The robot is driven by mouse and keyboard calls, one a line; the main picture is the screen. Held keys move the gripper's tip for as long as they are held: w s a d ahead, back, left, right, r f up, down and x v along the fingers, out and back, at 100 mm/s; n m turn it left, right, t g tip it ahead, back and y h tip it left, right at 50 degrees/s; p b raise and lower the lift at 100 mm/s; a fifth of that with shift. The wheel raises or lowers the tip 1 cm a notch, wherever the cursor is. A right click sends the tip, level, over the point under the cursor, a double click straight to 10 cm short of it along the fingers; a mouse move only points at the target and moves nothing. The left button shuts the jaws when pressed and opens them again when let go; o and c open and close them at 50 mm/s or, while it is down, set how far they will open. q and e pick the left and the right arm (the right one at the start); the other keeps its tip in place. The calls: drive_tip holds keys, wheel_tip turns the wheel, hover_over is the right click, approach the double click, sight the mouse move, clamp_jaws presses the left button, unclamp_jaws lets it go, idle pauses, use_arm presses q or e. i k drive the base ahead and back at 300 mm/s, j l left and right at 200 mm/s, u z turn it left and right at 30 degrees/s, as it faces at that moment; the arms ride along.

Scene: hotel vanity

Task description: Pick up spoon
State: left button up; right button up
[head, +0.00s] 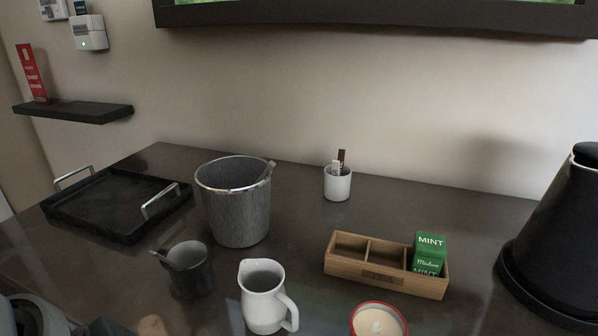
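A dark cup (191,275) stands on the counter at the front left. A thin dark handle, which looks like that of a spoon (166,258), leans out over the cup's left rim; its lower end is hidden inside. Grey, black and tan parts at the bottom left edge look like my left arm and gripper (125,327), in front of the cup and cut off by the frame. I cannot tell whether its fingers are open. My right gripper is not in view.
A metal ice bucket (236,215) stands behind the cup, and a white pitcher (262,300) to its right. A black tray (105,205) lies at left. A wooden box (352,262), white cup (337,186), red-rimmed bowl (379,320) and black kettle (565,235) stand further right.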

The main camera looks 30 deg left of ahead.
sight(153, 253)
drive_tip(key=k+u, duration=0.15)
drive_tip(key=u, duration=1.3)
drive_tip(key=l+z, duration=0.15)
drive_tip(key=z, duration=0.85)
drive_tip(key=j+u, duration=0.1)
drive_tip(key=u, duration=0.9)
drive_tip(key=l+u, duration=0.2)
drive_tip(key=u, duration=0.25)
drive_tip(key=i+l+u, duration=0.1)
drive_tip(key=l+u, duration=0.15)
drive_tip(key=u, duration=0.2)
drive_tip(key=l+u, duration=0.2)
drive_tip(key=u, duration=0.3)
drive_tip(key=l+u, duration=0.25)
drive_tip(key=u, duration=0.2)
